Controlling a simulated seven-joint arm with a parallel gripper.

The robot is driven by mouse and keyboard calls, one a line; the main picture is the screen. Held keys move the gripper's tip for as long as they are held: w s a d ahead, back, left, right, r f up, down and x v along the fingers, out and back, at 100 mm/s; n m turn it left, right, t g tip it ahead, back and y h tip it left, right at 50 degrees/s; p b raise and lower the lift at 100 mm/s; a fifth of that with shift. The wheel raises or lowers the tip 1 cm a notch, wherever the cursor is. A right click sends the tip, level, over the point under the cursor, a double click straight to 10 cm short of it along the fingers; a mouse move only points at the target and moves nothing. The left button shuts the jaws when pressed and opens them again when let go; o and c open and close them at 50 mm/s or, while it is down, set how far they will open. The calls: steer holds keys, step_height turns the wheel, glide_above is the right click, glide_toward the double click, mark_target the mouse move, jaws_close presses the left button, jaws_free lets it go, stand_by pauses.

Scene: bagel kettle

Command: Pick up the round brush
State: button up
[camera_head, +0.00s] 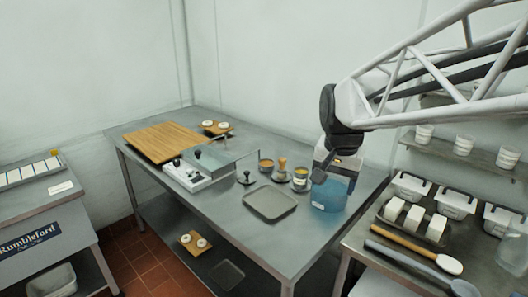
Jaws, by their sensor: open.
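What looks like the round brush (282,168), a small upright thing with a tan wooden top, stands on the steel table (225,208), behind the grey tray. My gripper (335,172) is to its right, over a blue translucent container (329,195), and apart from the brush. Its jaws are open and I see nothing held in them. The gripper hides part of the container's top. The bristles are too small to make out.
Around the brush stand a brown cup (266,165), a dark jar (300,179) and a dark knobbed tool (246,178). A grey tray (269,204) lies in front. A wooden board (160,141) lies at the left. The table's front strip is clear.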

steer(key=w+a+m, duration=0.1)
steer(key=w+m, duration=0.2)
steer(key=w, duration=1.1)
steer(key=m+g, duration=0.2)
steer(key=m, duration=0.7)
glide_above(282, 166)
steer(key=f, duration=1.5)
steer(key=shift+w+f, duration=0.25)
steer(key=shift+w+f+m, duration=0.25)
steer(key=shift+w+m, duration=0.05)
steer(key=shift+w, duration=0.05)
steer(key=shift+f, duration=1.3)
steer(key=shift+w+f, duration=0.1)
steer(key=shift+f, duration=2.5)
